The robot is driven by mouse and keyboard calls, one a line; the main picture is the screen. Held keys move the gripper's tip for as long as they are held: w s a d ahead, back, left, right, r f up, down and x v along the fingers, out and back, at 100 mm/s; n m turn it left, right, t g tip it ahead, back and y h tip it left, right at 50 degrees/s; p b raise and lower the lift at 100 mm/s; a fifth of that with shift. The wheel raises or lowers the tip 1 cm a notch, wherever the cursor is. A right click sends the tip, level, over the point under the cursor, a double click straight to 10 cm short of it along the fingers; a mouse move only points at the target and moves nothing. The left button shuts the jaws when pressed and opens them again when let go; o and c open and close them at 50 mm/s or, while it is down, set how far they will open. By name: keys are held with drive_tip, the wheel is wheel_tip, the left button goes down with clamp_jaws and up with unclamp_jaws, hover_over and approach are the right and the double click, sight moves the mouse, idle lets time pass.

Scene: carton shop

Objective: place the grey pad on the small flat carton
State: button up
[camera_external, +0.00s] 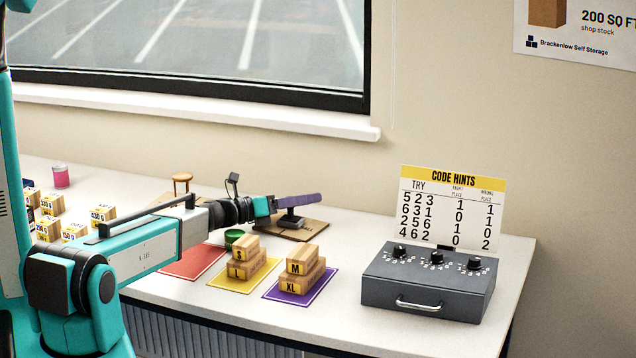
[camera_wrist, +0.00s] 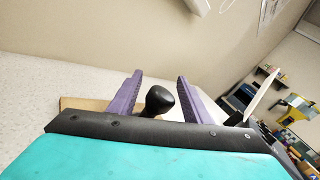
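The grey pad (camera_external: 291,222) is a dark flat piece with a black knob on top. It rests on the small flat carton (camera_external: 312,232), a flat brown piece on the table behind the stacked boxes. My gripper (camera_external: 316,198) has purple fingers and hangs level just above the pad. In the wrist view the fingers (camera_wrist: 160,78) are spread, with the black knob (camera_wrist: 159,99) between them and gaps at both sides. The pad's base is hidden in that view; part of the carton (camera_wrist: 75,103) shows at left.
Stacked wooden boxes stand on a yellow mat (camera_external: 217,282) and a purple mat (camera_external: 274,293). A red mat (camera_external: 190,263) and a green tin (camera_external: 234,237) lie left. A grey lockbox (camera_external: 425,283) with dials and a hint board (camera_external: 452,207) stand right.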

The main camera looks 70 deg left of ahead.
drive_tip(key=shift+r, duration=0.15)
drive_tip(key=shift+s, duration=0.9)
drive_tip(key=s+b, duration=0.1)
drive_tip(key=s, duration=0.2)
drive_tip(key=shift+s, duration=0.15)
wheel_tip(320, 180, up, 5)
drive_tip(key=shift+r+b, duration=0.2)
drive_tip(key=shift+b, duration=0.25)
drive_tip(key=shift+r, duration=0.8)
